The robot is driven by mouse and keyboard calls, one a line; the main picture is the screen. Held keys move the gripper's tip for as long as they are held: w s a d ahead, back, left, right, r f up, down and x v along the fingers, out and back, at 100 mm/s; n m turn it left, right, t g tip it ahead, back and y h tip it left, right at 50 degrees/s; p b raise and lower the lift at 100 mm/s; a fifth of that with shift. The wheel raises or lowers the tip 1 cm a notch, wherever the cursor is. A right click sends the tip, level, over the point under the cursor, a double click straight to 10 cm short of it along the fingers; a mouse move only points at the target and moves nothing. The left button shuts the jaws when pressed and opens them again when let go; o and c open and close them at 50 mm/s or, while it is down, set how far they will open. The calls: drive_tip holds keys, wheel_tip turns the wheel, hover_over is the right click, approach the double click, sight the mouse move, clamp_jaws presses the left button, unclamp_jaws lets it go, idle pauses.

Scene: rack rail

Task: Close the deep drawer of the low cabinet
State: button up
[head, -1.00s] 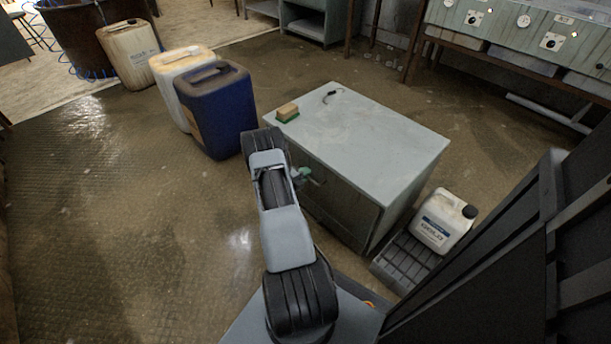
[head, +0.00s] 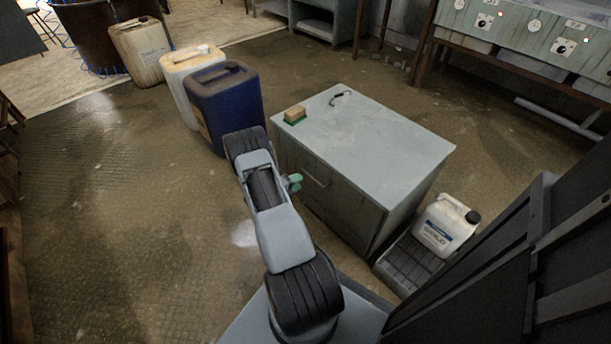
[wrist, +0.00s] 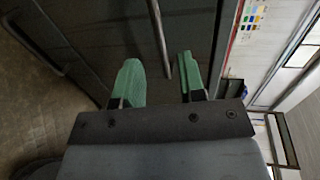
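The low cabinet (head: 370,135) is grey, with a pale top and a darker front facing my arm. A metal handle (head: 317,176) shows on that front in the head view. The front looks nearly flush, and I cannot tell how far the deep drawer is out. My gripper (head: 294,183) shows as a green fingertip just left of the handle, apart from it; my arm hides the rest. In the wrist view my gripper (wrist: 157,70) has its two green fingers spread with nothing held. A metal handle bar (wrist: 160,35) on the dark front lines up with the gap between them.
A sponge (head: 295,114) and a small dark hooked item (head: 341,97) lie on the cabinet top. A blue canister (head: 225,105) stands left of the cabinet. A white jug (head: 444,224) stands on a grey crate (head: 408,262) at right. The floor at left is clear.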

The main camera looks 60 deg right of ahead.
drive_tip(key=shift+p+v, duration=0.6)
drive_tip(key=shift+v, duration=2.35)
drive_tip(key=a+r+m+y+p, duration=0.2)
drive_tip(key=a+r+m+p, duration=0.3)
drive_tip(key=r, duration=0.7)
drive_tip(key=a+r+m+y+p, duration=0.25)
drive_tip(key=r+m+p, duration=0.3)
drive_tip(key=r, duration=0.55)
drive_tip(key=a+r+m+y+p, duration=0.2)
drive_tip(key=a+r+m+p, duration=0.4)
drive_tip(key=r, duration=0.6)
drive_tip(key=s+a+r+m+t+y+p, duration=0.2)
drive_tip(key=a+r+m+y+p, duration=0.1)
drive_tip(key=r, duration=0.6)
drive_tip(key=s+a+r+m+t+y+p, duration=0.2)
drive_tip(key=a+r+m+t+p, duration=0.1)
drive_tip(key=a+r+m+p, duration=0.3)
drive_tip(key=s+a+r+m+t+y+p, duration=0.2)
drive_tip(key=a+r+m+p, duration=0.3)
drive_tip(key=r, duration=0.8)
drive_tip(key=s+a+m+y, duration=0.1)
drive_tip(key=a+m, duration=0.1)
drive_tip(key=a, duration=0.2)
drive_tip(key=shift+a+y, duration=0.35)
drive_tip(key=shift+a, duration=0.05)
drive_tip(key=shift+m, duration=0.25)
